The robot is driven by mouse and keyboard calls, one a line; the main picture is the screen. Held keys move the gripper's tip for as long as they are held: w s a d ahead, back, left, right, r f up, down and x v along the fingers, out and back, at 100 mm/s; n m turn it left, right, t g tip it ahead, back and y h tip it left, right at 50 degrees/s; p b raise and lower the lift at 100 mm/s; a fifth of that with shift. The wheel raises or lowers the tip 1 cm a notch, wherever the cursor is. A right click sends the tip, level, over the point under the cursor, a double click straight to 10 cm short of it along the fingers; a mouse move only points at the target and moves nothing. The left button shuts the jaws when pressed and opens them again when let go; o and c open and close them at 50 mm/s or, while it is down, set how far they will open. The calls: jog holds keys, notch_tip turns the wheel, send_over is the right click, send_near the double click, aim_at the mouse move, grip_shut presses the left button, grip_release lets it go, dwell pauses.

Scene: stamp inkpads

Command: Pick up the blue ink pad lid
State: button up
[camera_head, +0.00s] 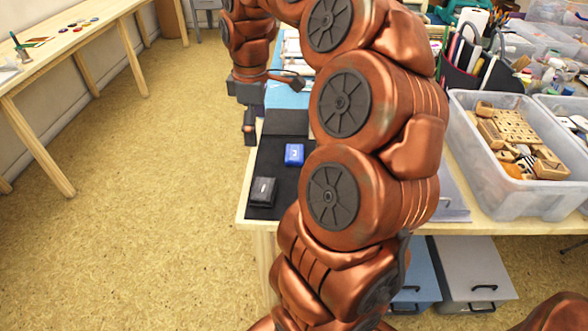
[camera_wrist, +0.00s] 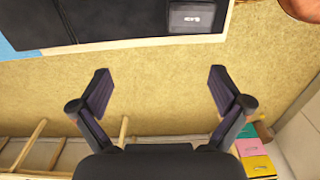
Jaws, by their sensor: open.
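A small blue ink pad (camera_head: 294,154) with a white mark on its top sits on a dark mat (camera_head: 268,157) on the table. Its lid seems to be on, but it is too small to be sure. A black ink pad (camera_head: 263,191) lies in front of it, and also shows at the top of the wrist view (camera_wrist: 193,17). My gripper (camera_head: 250,128) is at the table's left edge, behind and left of the blue ink pad. In the wrist view my gripper (camera_wrist: 158,88) is open and empty, with floor between its fingers. The blue ink pad is not in the wrist view.
A clear bin (camera_head: 480,185) of wooden pieces stands on the table's right, with an organizer (camera_head: 485,75) behind it. My arm hides the middle of the table. Another wooden table (camera_head: 70,45) is at far left. The floor (camera_head: 150,200) between is clear.

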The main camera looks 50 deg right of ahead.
jog(key=b, duration=0.3)
send_over(295, 152)
notch_tip(295, 152, down, 6)
jog(key=shift+f, duration=0.15)
jog(key=shift+d+f, duration=0.1)
jog(key=shift+f, duration=0.15)
jog(key=shift+a+f+b, duration=0.2)
jog(key=shift+f+b, duration=0.5)
jog(key=shift+f, duration=2.85)
jog(key=shift+c, duration=0.3)
jog(key=c, duration=0.7)
